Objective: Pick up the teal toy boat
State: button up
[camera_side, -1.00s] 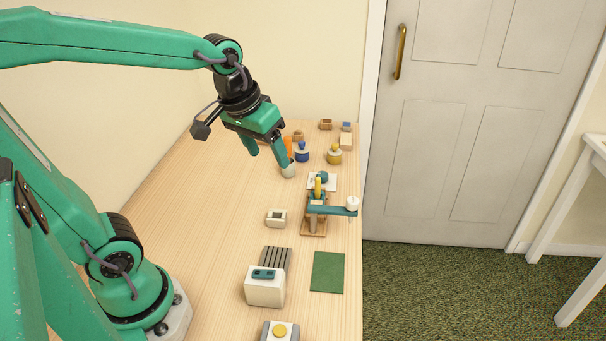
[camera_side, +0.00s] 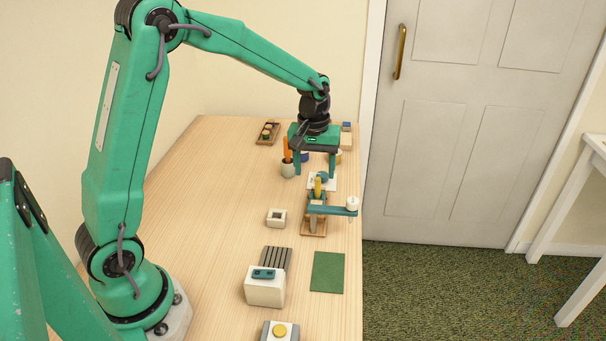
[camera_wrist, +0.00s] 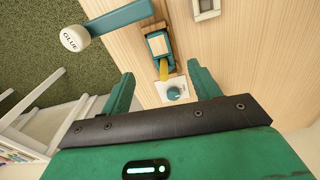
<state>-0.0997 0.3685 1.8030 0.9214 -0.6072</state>
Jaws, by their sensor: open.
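A teal-and-cream shape with a yellow part stands on a wooden stand (camera_side: 314,232). I cannot tell for sure whether this is the teal toy boat; the shape (camera_wrist: 158,44) also shows in the wrist view. A small rounded teal thing (camera_side: 323,177) lies on a white square just behind it. My gripper (camera_side: 315,173) is open and empty, pointing down above the white square and behind the stand. In the wrist view my fingers (camera_wrist: 163,82) stand on either side of the yellow tip and the white square, touching neither as far as I can tell.
A teal arm with a white glue cap (camera_wrist: 73,38) juts from the stand toward the table's right edge. A grey pot (camera_side: 288,170) with an orange item stands left of my gripper. Blue and yellow items are partly hidden behind it. Open table (camera_side: 215,205) lies left.

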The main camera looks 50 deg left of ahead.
aim_at(317, 200)
jog(key=shift+n+g, duration=0.3)
jog(key=shift+n, duration=0.2)
jog(key=f, duration=0.1)
jog(key=w+f, duration=0.2)
jog(key=shift+a+f, duration=0.3)
jog(key=shift+a, duration=0.1)
jog(key=shift+s+a+f, duration=0.1)
jog(key=shift+f, duration=3.8)
jog(key=c, duration=1.1)
jog(key=shift+r, duration=0.1)
jog(key=shift+r, duration=5)
